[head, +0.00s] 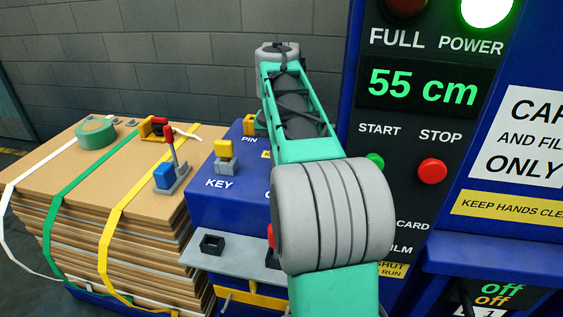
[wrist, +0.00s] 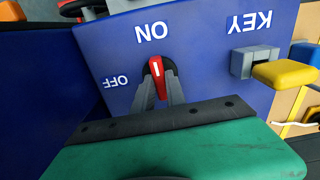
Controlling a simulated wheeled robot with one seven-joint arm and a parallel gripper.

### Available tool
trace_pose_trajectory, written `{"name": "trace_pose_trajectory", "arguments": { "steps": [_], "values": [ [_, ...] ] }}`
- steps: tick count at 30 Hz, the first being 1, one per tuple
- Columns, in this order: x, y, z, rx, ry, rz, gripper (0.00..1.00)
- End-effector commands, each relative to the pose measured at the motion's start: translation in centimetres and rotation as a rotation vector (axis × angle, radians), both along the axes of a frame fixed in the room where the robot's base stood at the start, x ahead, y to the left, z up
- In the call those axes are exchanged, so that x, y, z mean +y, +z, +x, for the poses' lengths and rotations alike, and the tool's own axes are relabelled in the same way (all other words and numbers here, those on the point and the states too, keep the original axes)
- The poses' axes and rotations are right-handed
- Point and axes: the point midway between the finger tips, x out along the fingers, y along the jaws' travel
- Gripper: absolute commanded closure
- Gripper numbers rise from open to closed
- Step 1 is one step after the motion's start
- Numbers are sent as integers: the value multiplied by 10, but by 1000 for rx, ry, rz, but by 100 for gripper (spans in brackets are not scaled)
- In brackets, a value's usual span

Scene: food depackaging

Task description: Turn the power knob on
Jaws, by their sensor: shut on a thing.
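The red power knob (wrist: 157,80) with a white pointer line shows in the wrist view on a blue panel (wrist: 215,75). Its line points roughly at the ON label (wrist: 152,32), with the OFF label (wrist: 116,82) to the left; both labels appear upside down. My gripper (wrist: 159,88) is shut on the knob, one grey finger on each side of it. In the head view my arm hides the knob and the gripper tips. The green POWER lamp (head: 487,8) at the top right of the machine is lit.
A yellow key (wrist: 285,74) sits in a holder beside the knob; it also shows in the head view (head: 224,150). The display (head: 422,87) reads 55 cm, above a green START button (head: 375,161) and a red STOP button (head: 432,171). Strapped cardboard (head: 100,170) stands left.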

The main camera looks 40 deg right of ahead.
Motion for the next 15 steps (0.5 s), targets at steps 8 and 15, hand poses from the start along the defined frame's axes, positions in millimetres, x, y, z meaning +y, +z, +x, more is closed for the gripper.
{"name": "trace_pose_trajectory", "arguments": {
  "steps": [8, 15],
  "values": [
    [0, 0, 1, -1, -54, -1, 100],
    [0, 1, 0, -2, -59, -1, 100]
  ]
}}
